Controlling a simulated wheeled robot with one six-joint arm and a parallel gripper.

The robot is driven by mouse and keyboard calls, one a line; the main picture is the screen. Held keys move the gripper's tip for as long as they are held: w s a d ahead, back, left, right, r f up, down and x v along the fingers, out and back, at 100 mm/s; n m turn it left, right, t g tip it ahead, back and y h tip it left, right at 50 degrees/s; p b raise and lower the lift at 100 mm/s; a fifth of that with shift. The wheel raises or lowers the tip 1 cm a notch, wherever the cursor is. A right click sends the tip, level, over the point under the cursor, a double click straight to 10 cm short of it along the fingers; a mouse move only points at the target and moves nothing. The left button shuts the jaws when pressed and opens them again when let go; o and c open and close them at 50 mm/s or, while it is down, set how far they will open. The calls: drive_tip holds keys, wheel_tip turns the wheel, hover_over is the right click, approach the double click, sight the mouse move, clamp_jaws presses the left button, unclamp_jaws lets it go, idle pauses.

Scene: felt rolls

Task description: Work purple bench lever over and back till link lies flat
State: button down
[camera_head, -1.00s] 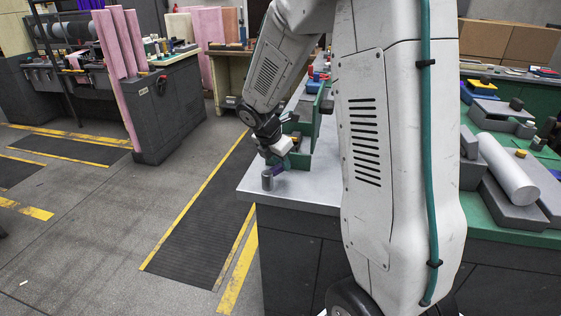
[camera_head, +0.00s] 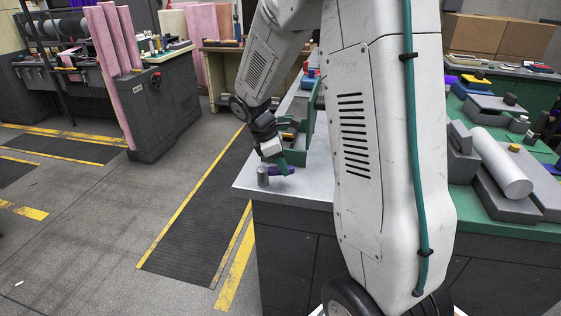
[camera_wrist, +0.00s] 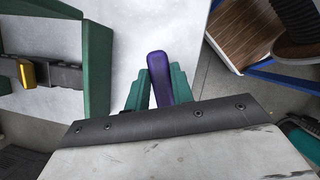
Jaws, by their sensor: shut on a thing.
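The purple lever (camera_wrist: 158,72) sticks out between the two green fingers of my gripper (camera_wrist: 158,90) in the wrist view; its rounded end points away from the palm. My gripper is shut on it. In the head view my gripper (camera_head: 281,163) is low over the front left corner of the grey bench top, and a bit of purple lever (camera_head: 290,171) shows beside the fingers. A short grey cylinder (camera_head: 263,176) stands upright just left of it. I cannot make out the link or how it lies.
A wood-topped item (camera_wrist: 240,35) is at right in the wrist view.

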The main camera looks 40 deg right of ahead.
sight(271, 170)
drive_tip(key=shift+s+a+m+g+y, duration=0.25)
drive_tip(key=shift+s+a+m+y, duration=0.1)
drive_tip(key=shift+m, duration=0.7)
drive_tip(key=shift+s+a+m+g+y, duration=0.25)
drive_tip(key=shift+s+a+m, duration=0.1)
drive_tip(key=shift+m, duration=0.7)
drive_tip(key=c, duration=1.2)
unclamp_jaws()
drive_tip(key=shift+v, duration=3.9)
